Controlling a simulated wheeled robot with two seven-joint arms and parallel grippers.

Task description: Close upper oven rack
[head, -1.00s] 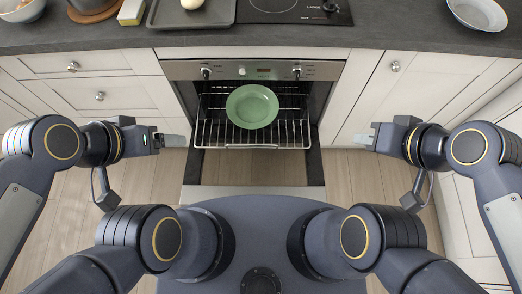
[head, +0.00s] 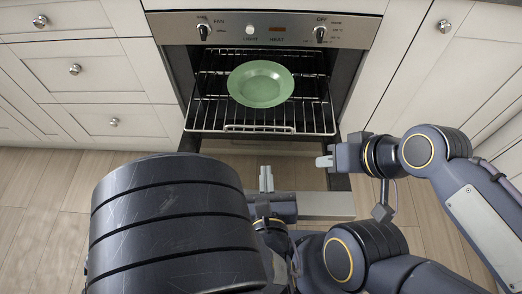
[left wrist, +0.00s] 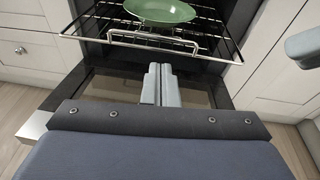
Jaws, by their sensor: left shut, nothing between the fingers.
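The upper oven rack (head: 312,117) is a wire rack pulled partly out of the oven, with a raised bar at its front. A green plate (head: 261,84) lies on it. My left gripper (head: 266,178) is shut and empty, just in front of and below the rack's front bar in the head view. In the left wrist view its fingers (left wrist: 158,84) point at the front bar (left wrist: 152,42), with a gap showing between them. My right gripper (head: 325,161) is right of the left one, near the rack's front right corner; its jaw opening cannot be made out.
The oven door (head: 322,205) is folded down below the rack, partly hidden by my arms. The oven panel (head: 262,30) with knobs is above. White drawers (head: 85,70) stand left and a white cupboard (head: 425,70) right. Wooden floor (head: 40,190) shows in front.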

